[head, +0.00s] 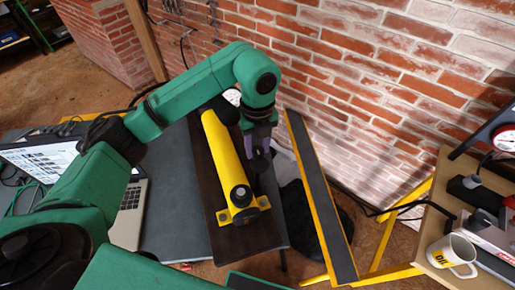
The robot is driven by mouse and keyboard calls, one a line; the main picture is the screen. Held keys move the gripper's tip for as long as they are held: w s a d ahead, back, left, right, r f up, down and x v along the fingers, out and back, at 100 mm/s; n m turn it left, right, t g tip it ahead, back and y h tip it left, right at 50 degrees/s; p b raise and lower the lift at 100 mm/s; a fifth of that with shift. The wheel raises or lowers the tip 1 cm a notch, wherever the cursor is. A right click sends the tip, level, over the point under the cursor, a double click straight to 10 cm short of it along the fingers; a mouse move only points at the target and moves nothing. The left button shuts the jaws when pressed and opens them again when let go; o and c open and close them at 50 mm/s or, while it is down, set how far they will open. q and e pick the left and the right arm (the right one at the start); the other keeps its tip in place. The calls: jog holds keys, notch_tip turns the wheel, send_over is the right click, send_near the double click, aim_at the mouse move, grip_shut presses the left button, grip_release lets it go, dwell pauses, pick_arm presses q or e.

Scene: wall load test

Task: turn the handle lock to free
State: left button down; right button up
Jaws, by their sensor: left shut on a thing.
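A yellow cylinder unit (222,150) lies on a dark board, with a black round end and yellow feet at its near end. My left gripper (258,163) reaches down from the green arm to the right side of the cylinder. It is shut on a small dark part there, which I take for the handle lock; the fingers hide most of it, and its turned position cannot be read. My right gripper is not in view.
The dark board (243,238) rests on a grey table (180,215) with an open laptop (132,198) at left. A yellow-edged dark beam (322,200) stands close on the right. A wooden bench (436,222) at far right holds a white mug (452,256). A brick wall is behind.

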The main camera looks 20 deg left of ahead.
pick_arm(q)
jog(key=shift+n, duration=0.7)
jog(key=shift+c, duration=2.2)
grip_release()
jog(key=shift+r, duration=0.1)
